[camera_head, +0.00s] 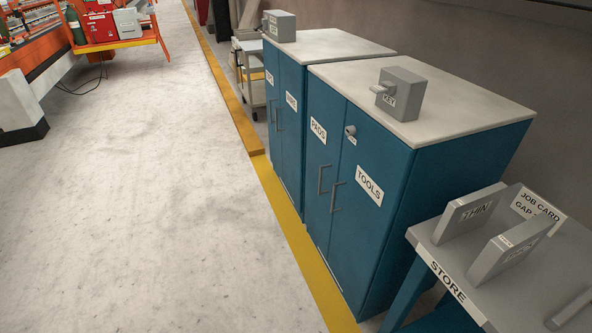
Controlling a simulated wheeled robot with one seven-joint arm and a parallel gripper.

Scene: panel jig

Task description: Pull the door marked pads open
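The door marked PADS (318,155) is the left door of the nearer blue cabinet, right of centre in the head view. It looks shut, flush with its neighbour. Its upright grey bar handle (321,180) is near its right edge. The door marked TOOLS (375,190) is beside it, also looking shut, with its own bar handle (336,197). A small round grey fitting (350,131) sits near the top of the TOOLS door, with a small label below it. My gripper is not in view.
A grey block marked KEY (402,92) stands on the cabinet top. A second blue cabinet (287,140) adjoins behind. A grey STORE table (440,270) with upright plates stands close at the right. A yellow floor strip (290,230) runs before the cabinets; the pale floor (150,200) leftward is clear.

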